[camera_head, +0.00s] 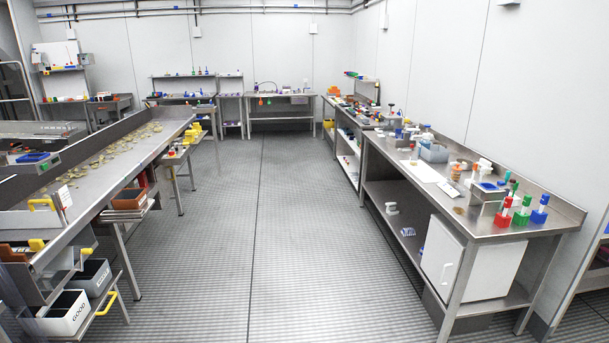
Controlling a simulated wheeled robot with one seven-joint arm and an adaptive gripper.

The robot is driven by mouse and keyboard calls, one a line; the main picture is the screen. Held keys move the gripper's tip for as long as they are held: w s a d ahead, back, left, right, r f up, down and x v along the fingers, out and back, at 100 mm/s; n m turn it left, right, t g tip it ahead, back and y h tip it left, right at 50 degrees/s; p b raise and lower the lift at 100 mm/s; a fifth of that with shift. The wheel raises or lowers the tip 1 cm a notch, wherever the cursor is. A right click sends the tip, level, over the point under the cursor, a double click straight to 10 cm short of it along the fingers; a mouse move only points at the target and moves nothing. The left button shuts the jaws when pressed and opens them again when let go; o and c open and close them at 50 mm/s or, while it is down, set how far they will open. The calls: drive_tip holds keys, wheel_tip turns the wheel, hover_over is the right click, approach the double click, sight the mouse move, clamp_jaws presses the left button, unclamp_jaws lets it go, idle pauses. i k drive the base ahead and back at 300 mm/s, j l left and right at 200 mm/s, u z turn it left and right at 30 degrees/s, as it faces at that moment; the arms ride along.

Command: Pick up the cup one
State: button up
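I cannot tell which thing is the cup one. Small white cup-like containers (484,165) stand on the right steel workbench (459,212), too small to make out clearly. Another small white object (391,208), perhaps a cup, sits on that bench's lower shelf. My gripper is not in view.
Red, green and blue holders (503,219) with upright pieces stand at the bench's near right. A white cabinet (443,262) is below. A long sorting table (100,165) with scattered pieces and bins (66,312) lines the left. The grey floor (240,220) between is clear.

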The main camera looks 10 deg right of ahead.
sight(414, 158)
drive_tip(key=i, duration=2.15)
drive_tip(key=i+l+z, duration=0.1)
drive_tip(key=i+z, duration=0.2)
drive_tip(key=i, duration=0.25)
drive_tip(key=i+z, duration=0.3)
drive_tip(key=i, duration=0.2)
drive_tip(key=i+j+z, duration=0.3)
drive_tip(key=i, duration=0.25)
drive_tip(key=i+j+z, duration=0.15)
drive_tip(key=i+z, duration=0.15)
drive_tip(key=i, duration=0.2)
drive_tip(key=i+j+z, duration=0.6)
drive_tip(key=i, duration=0.2)
drive_tip(key=l, duration=0.15)
